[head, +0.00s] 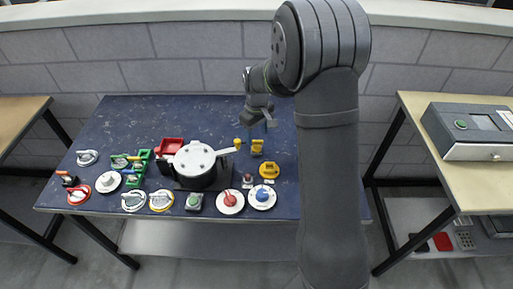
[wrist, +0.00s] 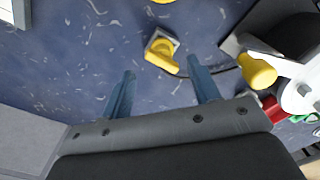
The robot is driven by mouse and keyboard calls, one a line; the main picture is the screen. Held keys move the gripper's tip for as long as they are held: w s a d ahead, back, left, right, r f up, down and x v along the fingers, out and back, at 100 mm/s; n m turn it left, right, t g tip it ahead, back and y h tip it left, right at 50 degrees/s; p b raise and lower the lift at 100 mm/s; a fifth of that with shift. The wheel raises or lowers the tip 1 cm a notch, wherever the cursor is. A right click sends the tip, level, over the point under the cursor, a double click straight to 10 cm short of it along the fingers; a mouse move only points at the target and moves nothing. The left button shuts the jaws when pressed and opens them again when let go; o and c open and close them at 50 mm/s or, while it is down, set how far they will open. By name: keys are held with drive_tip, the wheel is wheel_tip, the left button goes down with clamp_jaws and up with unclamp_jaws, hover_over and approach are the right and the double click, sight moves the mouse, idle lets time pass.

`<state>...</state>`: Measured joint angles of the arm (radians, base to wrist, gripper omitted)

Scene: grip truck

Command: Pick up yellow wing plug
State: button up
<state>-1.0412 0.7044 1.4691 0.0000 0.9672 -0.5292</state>
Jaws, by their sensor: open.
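A yellow wing-shaped piece (head: 257,147), which looks like the yellow wing plug, stands on the blue table right of the round grey device. In the wrist view the yellow wing plug (wrist: 161,57) sits on a small grey square base. My gripper (head: 262,118) is above the table, behind the plug in the head view. In the wrist view my gripper (wrist: 162,72) has its two blue-grey fingers apart, with the plug just beyond the tips and between their lines. The fingers are empty; no contact shows.
A round grey device (head: 194,158) has a lever ending in a yellow knob (wrist: 257,70), close to the plug. A yellow round piece (head: 268,169) lies in front. Several knobs and plugs crowd the table's front (head: 130,215). The table's back left is clear.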

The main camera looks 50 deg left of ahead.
sight(256, 140)
drive_tip(key=f, duration=0.5)
drive_tip(key=shift+s+f, duration=0.15)
drive_tip(key=shift+s, duration=0.05)
drive_tip(key=c, duration=1.1)
drive_tip(key=shift+r, duration=0.2)
